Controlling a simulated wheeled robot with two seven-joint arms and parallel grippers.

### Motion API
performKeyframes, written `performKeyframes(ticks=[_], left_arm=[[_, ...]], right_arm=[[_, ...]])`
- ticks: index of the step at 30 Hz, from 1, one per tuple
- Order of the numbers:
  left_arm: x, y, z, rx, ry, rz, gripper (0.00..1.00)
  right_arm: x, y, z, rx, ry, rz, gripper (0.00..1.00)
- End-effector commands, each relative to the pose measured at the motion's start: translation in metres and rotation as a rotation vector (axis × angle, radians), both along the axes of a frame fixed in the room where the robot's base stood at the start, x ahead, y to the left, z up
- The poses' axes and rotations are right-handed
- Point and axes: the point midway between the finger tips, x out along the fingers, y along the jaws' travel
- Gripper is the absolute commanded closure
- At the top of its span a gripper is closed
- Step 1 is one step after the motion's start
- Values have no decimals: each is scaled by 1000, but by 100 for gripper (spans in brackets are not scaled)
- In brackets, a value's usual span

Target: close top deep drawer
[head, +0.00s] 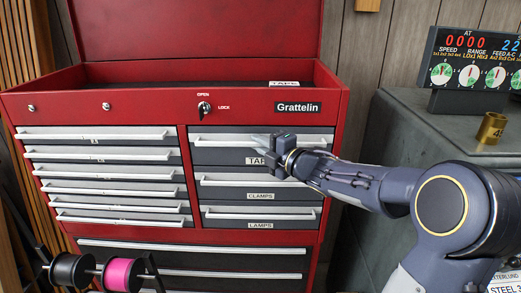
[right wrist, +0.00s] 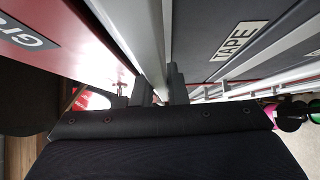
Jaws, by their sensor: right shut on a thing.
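The top deep drawer (head: 222,152) is the dark front labelled TAPE, at the top of the right column in the red Grattelin tool chest (head: 150,104). Its front (right wrist: 212,45) also fills the upper middle of the right wrist view. A pale bar handle (head: 228,140) runs along its upper part. My right gripper (head: 272,150) is at this handle and hides part of the front and label. In the right wrist view, the gripper (right wrist: 160,94) is shut on the handle (right wrist: 138,32). I cannot tell how far the drawer stands out. My left gripper is not in view.
The clamps drawer (head: 229,187) and lamps drawer (head: 225,218) lie below, with shallow drawers (head: 105,157) on the left. A grey cabinet (head: 410,130) stands at right, bearing a control display (head: 474,70) and a brass ring (head: 491,128). Spools (head: 122,275) stand at lower left.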

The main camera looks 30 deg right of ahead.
Motion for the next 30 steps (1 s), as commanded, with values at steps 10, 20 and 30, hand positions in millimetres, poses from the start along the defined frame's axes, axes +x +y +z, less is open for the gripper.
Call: performKeyframes(ticks=[10, 20, 30], left_arm=[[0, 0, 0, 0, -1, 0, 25], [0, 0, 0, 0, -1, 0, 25], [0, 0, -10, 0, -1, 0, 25]], right_arm=[[1, -4, 2, 0, -1, -11, 76], [1, -3, 0, 1, 0, -8, 65], [-40, -14, 0, 0, -2, -12, 65]])
